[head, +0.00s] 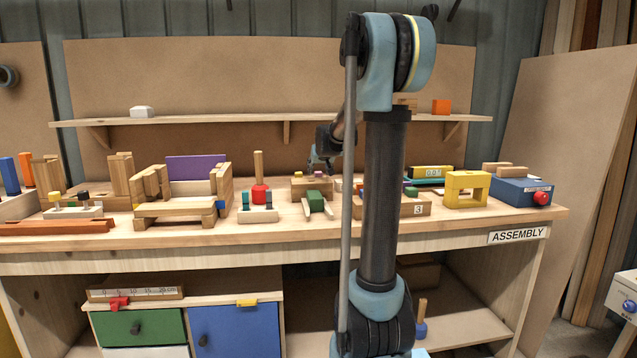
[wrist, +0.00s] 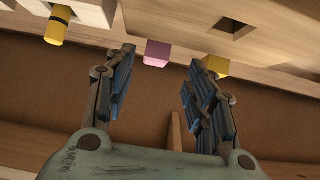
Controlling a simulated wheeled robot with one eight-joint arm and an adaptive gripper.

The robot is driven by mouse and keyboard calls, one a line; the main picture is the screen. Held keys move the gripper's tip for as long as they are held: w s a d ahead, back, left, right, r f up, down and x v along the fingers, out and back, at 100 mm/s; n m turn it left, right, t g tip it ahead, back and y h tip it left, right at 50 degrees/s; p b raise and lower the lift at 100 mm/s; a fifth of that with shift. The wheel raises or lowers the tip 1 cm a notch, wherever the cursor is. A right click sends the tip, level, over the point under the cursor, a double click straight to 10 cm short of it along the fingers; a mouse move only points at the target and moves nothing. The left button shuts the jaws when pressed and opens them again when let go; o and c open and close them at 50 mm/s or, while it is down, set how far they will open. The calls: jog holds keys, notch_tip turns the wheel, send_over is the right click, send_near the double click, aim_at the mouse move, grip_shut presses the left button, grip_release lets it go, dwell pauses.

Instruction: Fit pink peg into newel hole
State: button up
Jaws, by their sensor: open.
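The pink peg (wrist: 157,53) shows in the wrist view as a small pink block beside pale wood, just beyond and between the fingertips. In the head view it is a tiny pink patch (head: 318,174) on a wooden block (head: 300,188). My gripper (wrist: 162,57) is open, with nothing between its fingers; in the head view it hangs above that block (head: 321,164). A dark square hole (wrist: 235,28) opens in a wooden piece at the upper right of the wrist view. I cannot tell whether this is the newel hole.
A yellow peg (wrist: 217,66) is close to my right finger; another yellow peg (wrist: 57,25) with a dark band is at upper left. A green block (head: 315,197) stands in front of the peg block. A red-based post (head: 259,192) stands to its left. My arm hides part of the bench.

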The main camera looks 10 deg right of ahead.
aim_at(319, 173)
jog(key=shift+d+x, duration=0.2)
jog(key=shift+x, duration=1.65)
jog(key=shift+d+x, duration=0.15)
jog(key=shift+x, duration=1.7)
jog(key=c, duration=1)
